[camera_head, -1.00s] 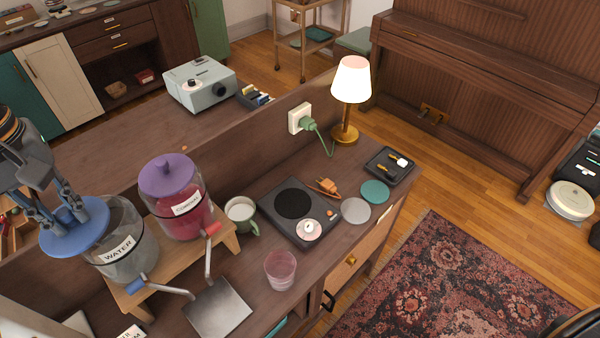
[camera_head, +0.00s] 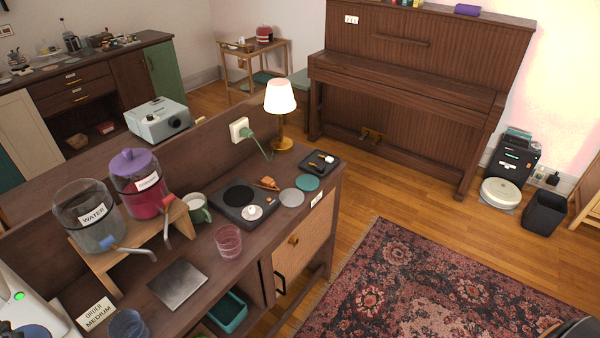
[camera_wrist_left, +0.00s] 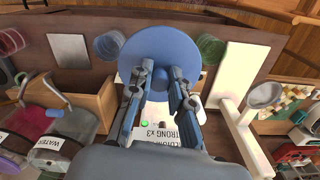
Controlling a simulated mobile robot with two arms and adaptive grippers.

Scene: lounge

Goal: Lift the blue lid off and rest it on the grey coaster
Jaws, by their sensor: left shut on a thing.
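The blue lid (camera_wrist_left: 160,45) is held by its knob in my left gripper (camera_wrist_left: 162,78), shut, in the left wrist view. In the head view only a blue edge, likely the lid (camera_head: 22,331), shows at the bottom left corner, and the gripper is out of frame. The WATER jar (camera_head: 92,222) stands without a lid on the wooden stand. The grey coaster (camera_head: 291,198) lies bare on the counter near its right end, beside the teal coaster (camera_head: 307,183).
The CURRANT-coloured jar (camera_head: 143,190) has a purple lid. A mug (camera_head: 197,208), hot plate (camera_head: 240,204), pink glass (camera_head: 228,241), metal plate (camera_head: 178,284) and blue glass (camera_head: 127,325) stand along the counter. A lamp (camera_head: 281,103) and black tray (camera_head: 319,163) are behind the coasters.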

